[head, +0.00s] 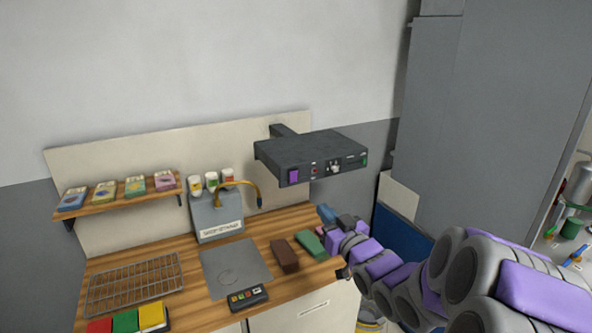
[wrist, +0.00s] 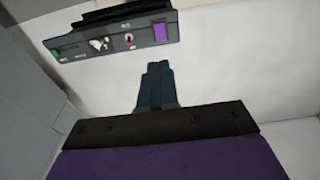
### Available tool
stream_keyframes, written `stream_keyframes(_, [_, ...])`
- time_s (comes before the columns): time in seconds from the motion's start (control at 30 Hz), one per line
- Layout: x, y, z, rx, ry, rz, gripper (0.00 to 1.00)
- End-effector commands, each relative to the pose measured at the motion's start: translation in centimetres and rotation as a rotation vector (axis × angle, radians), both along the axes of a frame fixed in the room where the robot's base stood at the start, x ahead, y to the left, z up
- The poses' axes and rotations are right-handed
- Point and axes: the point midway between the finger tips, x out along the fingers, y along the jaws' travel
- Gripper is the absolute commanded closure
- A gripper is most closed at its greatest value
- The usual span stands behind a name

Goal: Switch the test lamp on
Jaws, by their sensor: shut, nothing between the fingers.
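A dark grey control box (head: 310,155) is mounted on the wall above the right of the counter. Its front has a purple rocker switch (head: 293,176) at the left, a small red part, a pale knob (head: 334,168) and a green part at the right end. No label naming the test lamp is readable. My gripper (head: 325,213) is shut and empty, below the box and apart from it. In the wrist view the closed fingers (wrist: 158,68) point toward the box front, which appears flipped, with the purple switch (wrist: 161,33) close beyond the tips.
The wooden counter (head: 200,243) below carries a wire rack (head: 134,284), a grey can with a hose (head: 216,215), a brown block (head: 285,255) and a green block (head: 311,244). A shelf (head: 120,196) holds small packets. A tall grey cabinet (head: 480,110) stands right.

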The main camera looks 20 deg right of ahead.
Motion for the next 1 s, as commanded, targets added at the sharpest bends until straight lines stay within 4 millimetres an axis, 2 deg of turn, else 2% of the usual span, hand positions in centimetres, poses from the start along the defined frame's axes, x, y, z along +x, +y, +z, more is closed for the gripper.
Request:
stream_keyframes(0.13, [-0.2,-0.3,0.8,0.011,-0.043,0.008,1.00])
stream_keyframes(0.57, [0.2,-0.3,0.9,0.011,-0.047,0.010,1.00])
stream_keyframes(0.77, [2.3,-0.1,1.3,0.011,-0.047,0.013,1.00])
stream_keyframes(1.0, [6.3,0.1,1.5,0.010,-0.047,0.014,1.00])
